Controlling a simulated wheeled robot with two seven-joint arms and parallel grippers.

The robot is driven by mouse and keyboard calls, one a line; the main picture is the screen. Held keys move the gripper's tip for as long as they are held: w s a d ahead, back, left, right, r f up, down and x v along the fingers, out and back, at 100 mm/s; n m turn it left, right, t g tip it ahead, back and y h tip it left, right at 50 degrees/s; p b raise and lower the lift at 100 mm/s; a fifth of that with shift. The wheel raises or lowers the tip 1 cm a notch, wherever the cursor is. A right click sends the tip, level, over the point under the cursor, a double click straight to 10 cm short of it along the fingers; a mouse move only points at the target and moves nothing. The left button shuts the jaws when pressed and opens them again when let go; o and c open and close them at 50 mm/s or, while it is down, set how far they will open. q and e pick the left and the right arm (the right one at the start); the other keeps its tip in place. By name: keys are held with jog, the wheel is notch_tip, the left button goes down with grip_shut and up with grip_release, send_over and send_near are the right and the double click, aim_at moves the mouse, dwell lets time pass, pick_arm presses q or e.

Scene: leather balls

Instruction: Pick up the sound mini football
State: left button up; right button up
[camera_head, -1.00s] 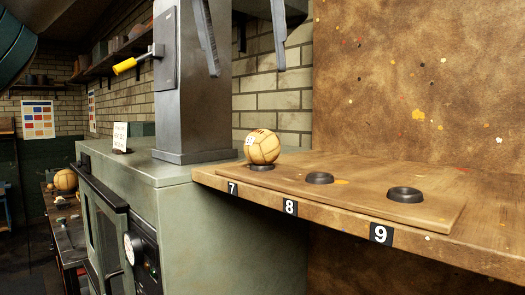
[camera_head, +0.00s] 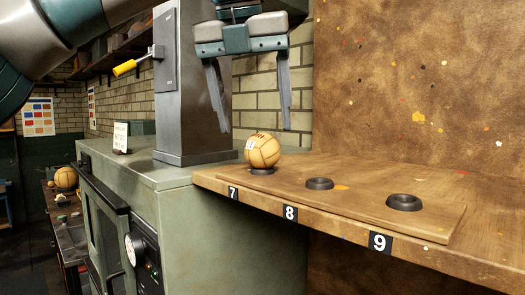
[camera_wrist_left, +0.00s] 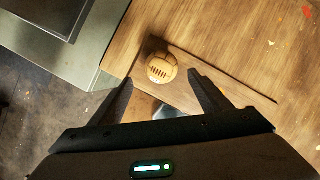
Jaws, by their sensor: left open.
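A small tan leather football (camera_head: 263,150) with a white tag rests on a dark ring at the spot marked 7 on the wooden shelf. It also shows in the left wrist view (camera_wrist_left: 161,68), with dark lacing slots on its upper side. My left gripper (camera_head: 255,130) is open and empty above the ball, fingers pointing down on either side of it in the picture. In the left wrist view its fingertips (camera_wrist_left: 160,80) lie apart, just nearer than the ball. My right gripper is not in view.
Empty dark rings stand by 8 (camera_head: 319,184) and 9 (camera_head: 404,202). A green cabinet (camera_head: 170,180) with a grey column (camera_head: 192,90) and yellow-handled lever (camera_head: 125,68) stands left of the shelf. Another ball (camera_head: 65,178) lies on a far bench.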

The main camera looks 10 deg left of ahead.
aim_at(260, 135)
pick_arm(q)
jog(key=shift+w+d+f+p, duration=0.1)
jog(key=shift+w+f+p, duration=0.2)
jog(key=shift+p, duration=0.15)
jog(key=p+x, duration=0.2)
jog(key=x, duration=0.1)
jog(key=shift+w+d+f, duration=0.1)
jog(key=shift+w+f, duration=0.25)
jog(key=shift+f, duration=0.25)
jog(key=shift+c, duration=0.7)
jog(key=c, duration=1)
